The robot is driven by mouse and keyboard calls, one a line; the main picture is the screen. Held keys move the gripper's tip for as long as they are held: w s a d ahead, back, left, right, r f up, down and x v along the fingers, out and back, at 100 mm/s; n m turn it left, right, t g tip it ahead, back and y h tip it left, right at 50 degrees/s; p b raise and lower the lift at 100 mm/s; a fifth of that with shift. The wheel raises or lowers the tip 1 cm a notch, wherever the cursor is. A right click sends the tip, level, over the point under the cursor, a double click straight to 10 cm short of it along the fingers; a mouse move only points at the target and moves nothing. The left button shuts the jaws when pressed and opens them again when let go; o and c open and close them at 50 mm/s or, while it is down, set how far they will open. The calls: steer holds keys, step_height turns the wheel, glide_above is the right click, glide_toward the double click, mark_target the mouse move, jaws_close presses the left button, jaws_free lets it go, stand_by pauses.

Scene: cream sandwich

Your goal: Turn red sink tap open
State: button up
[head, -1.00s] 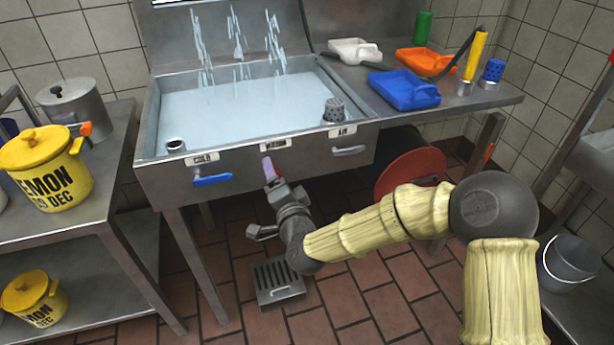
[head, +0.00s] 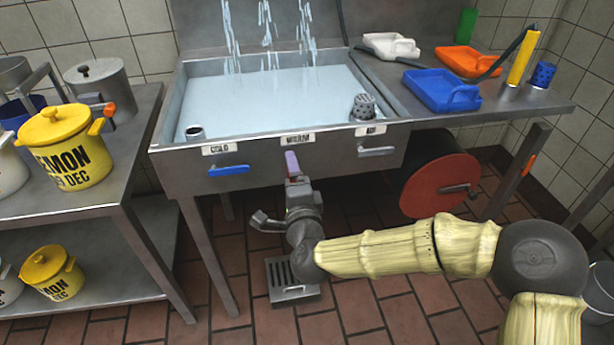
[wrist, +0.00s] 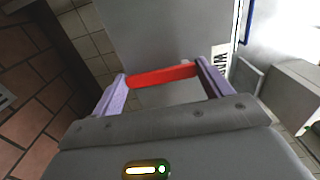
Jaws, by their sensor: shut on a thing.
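The red tap handle (wrist: 165,74) shows as a red bar in the wrist view, spanning between the two lilac fingers of my gripper (wrist: 163,71). My gripper is shut on it. In the head view my gripper (head: 292,163) reaches up to the sink front (head: 330,155), just below the WARM label (head: 298,138). The fingers hide most or all of the red handle there. The sink (head: 172,115) holds water, and several streams fall into it from the back.
A blue tap handle (head: 228,170) sits left under the COLD label, and a grey-blue handle (head: 377,151) sits right under AIR. A red hose reel (head: 425,190) is below the sink's right side. A shelf with yellow pots (head: 75,165) stands left. A floor drain (head: 290,281) lies below.

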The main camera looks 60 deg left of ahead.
steer(key=shift+w, duration=0.2)
steer(key=o, duration=1.4)
steer(key=shift+f, duration=0.1)
steer(key=shift+s, duration=0.1)
steer(key=shift+p+v, duration=1.1)
steer(key=shift+v, duration=7.6)
